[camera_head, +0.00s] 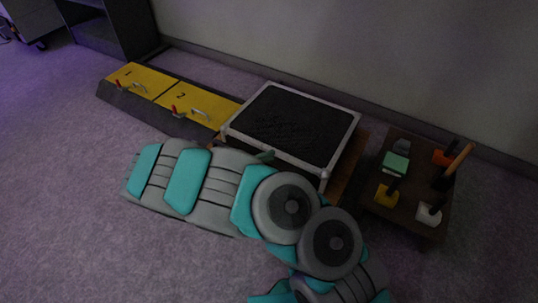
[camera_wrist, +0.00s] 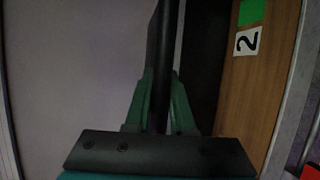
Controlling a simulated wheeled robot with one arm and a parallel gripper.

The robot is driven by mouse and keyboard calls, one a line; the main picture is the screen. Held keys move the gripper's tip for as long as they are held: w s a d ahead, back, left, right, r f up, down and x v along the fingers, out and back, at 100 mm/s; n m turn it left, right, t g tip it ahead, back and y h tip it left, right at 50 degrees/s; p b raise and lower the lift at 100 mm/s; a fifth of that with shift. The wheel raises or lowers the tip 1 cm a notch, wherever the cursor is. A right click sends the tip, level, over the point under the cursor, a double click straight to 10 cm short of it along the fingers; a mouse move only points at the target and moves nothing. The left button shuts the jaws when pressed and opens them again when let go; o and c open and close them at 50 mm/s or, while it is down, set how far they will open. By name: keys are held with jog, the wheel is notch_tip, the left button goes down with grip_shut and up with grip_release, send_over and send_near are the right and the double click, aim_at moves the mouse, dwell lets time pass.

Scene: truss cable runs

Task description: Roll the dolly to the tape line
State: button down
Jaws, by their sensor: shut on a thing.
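In the wrist view my gripper (camera_wrist: 160,80) has its green fingers shut on a dark upright bar (camera_wrist: 160,35). I cannot tell whether this bar belongs to the dolly. A wooden surface (camera_wrist: 245,105) with a "2" label and a green patch lies to its right. In the head view a brown wooden board, apparently the dolly (camera_head: 350,170), shows beneath a black-topped case (camera_head: 295,125) with pale edges. My grey and teal arm covers the near side of both, and the gripper itself is hard to make out there. I cannot make out the tape line in either view.
Two yellow panels numbered 1 (camera_head: 140,78) and 2 (camera_head: 205,107), with red-tipped levers, sit left of the case along the wall. A low dark table (camera_head: 405,215) with several small tools stands to the right. Purple-grey carpet (camera_head: 60,190) is clear at left.

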jog(key=c, duration=0.8)
grip_release()
jog(key=shift+o, duration=0.2)
jog(key=shift+a, duration=0.15)
jog(key=v, duration=0.7)
jog(key=shift+s+a+p, duration=0.25)
jog(key=shift+p, duration=0.05)
jog(key=shift+a, duration=0.1)
